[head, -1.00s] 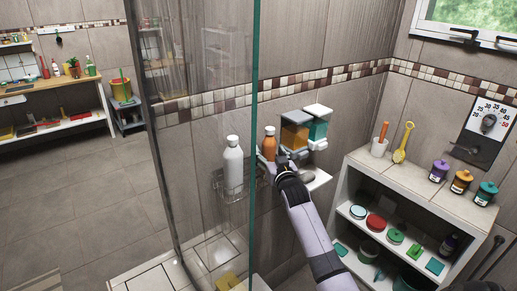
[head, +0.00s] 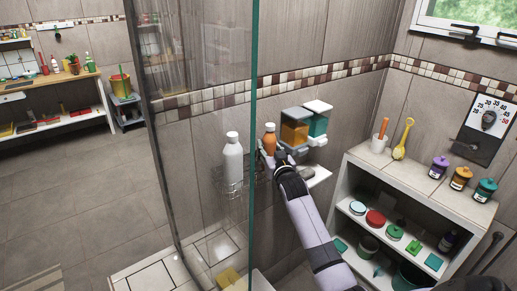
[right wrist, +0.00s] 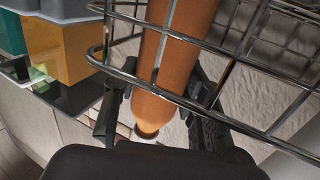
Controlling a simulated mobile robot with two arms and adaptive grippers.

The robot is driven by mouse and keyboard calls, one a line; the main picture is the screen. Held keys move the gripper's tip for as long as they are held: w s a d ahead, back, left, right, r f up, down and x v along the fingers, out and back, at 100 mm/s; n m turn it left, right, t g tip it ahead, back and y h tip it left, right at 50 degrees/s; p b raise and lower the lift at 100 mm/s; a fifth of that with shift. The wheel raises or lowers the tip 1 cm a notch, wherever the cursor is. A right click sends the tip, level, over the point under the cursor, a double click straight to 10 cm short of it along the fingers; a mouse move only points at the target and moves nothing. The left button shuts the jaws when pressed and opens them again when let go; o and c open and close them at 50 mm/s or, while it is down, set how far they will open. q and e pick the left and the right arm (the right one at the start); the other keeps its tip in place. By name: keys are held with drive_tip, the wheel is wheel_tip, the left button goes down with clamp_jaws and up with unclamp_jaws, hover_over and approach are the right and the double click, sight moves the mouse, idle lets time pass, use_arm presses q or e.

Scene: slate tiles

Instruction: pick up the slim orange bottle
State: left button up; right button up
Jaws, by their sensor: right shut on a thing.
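The slim orange bottle (head: 269,139) stands upright at the wire basket (head: 226,190) on the tiled wall, just right of the glass panel's edge. My right gripper (head: 273,160) is at the bottle's lower part and shut on it. In the right wrist view the orange bottle (right wrist: 176,55) runs between the two dark fingers of the gripper (right wrist: 158,112), and the chrome wires of the basket (right wrist: 190,95) cross in front of it. Whether the bottle's base is clear of the basket floor is hidden. My left gripper is not in view.
A white bottle (head: 232,163) stands in the basket behind the glass panel (head: 254,90). Orange and teal wall dispensers (head: 296,131) are close right of the orange bottle. A white shelf unit (head: 410,183) with jars stands to the right. Open floor lies at the left.

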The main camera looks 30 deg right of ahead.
drive_tip(key=c, duration=0.5)
